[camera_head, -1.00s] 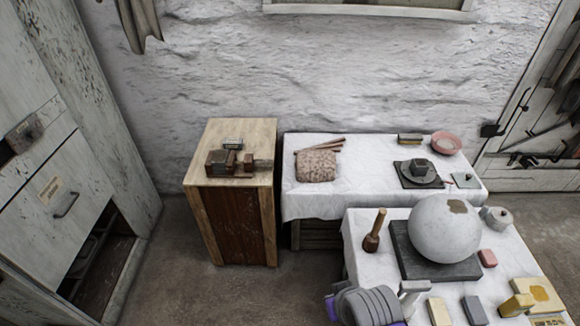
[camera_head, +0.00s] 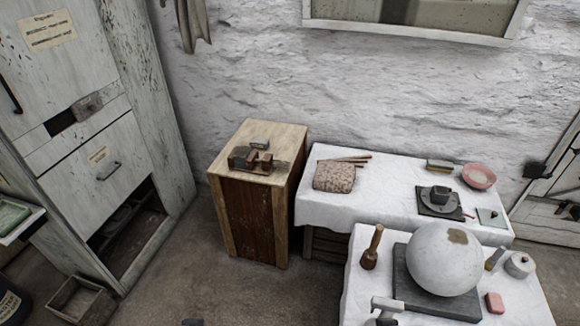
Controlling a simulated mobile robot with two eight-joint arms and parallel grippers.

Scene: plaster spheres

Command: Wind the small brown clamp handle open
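A small brown clamp (camera_head: 252,160) sits on top of the wooden cabinet (camera_head: 246,215), left of the white-covered tables. It has reddish-brown blocks and dark parts. It is too small to make out its handle or how far its jaws are apart. A small dark green-grey block (camera_head: 260,144) lies just behind it on the cabinet top.
A white-clothed table (camera_head: 400,208) stands right of the cabinet. A nearer table holds a large plaster sphere (camera_head: 443,258) on a dark slab and a wooden mallet (camera_head: 372,247). A worn white cupboard (camera_head: 100,165) stands left. Floor before the cabinet is open.

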